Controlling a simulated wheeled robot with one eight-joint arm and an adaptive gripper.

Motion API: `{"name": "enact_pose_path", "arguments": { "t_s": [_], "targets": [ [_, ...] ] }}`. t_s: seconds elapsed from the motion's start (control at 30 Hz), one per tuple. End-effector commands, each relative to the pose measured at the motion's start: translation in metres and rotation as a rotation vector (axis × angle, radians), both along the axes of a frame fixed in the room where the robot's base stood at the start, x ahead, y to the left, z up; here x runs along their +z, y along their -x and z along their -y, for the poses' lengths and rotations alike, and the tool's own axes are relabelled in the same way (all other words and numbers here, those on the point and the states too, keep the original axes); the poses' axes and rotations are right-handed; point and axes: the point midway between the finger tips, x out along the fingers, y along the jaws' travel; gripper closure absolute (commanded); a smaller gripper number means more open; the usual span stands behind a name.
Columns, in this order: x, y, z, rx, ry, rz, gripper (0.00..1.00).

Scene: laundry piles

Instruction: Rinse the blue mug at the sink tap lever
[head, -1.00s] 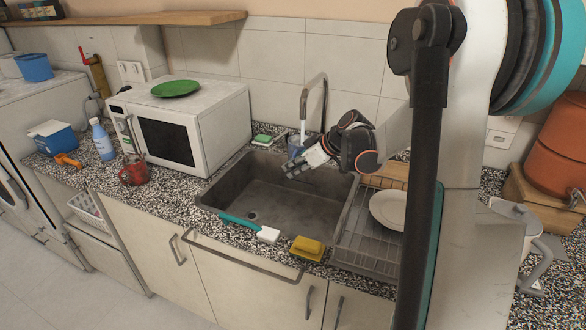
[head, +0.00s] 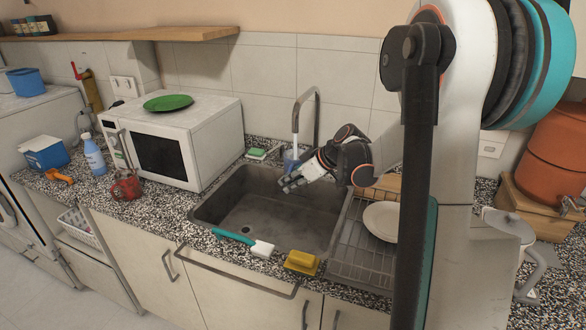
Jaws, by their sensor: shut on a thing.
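My gripper (head: 291,182) is over the back of the grey sink (head: 208,207), below the tap (head: 317,110). It is shut on the blue mug (head: 290,154), which shows only as a small blue patch beneath the spout. The gripper hides much of the mug, and I cannot tell its tilt. A pale stream of water (head: 295,145) runs from the spout down to the mug. I cannot make out the tap lever.
A yellow sponge (head: 302,261) and a teal-handled brush (head: 245,241) lie on the front edge. A drying rack (head: 360,262) with a white plate (head: 382,220) stands right of the sink. A microwave (head: 170,140) and a red mug (head: 126,187) are at left. The basin floor is clear.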

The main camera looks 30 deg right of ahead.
Motion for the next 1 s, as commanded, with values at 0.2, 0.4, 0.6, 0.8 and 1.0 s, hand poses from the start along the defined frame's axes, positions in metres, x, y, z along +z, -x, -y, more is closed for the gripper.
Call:
{"name": "enact_pose_path", "arguments": {
  "t_s": [0.2,0.4,0.6,0.8,1.0],
  "targets": [
    [0.0,-0.007,-0.005,0.001,0.0,0.0,1.0],
    [0.0,-0.008,-0.006,0.001,0.001,0.0,1.0],
    [0.0,-0.007,-0.005,0.0,0.0,0.0,1.0],
    [0.0,-0.002,-0.001,-0.001,-0.001,0.001,1.0],
    [0.0,0.002,0.002,-0.001,0.0,0.001,1.0]
  ]
}}
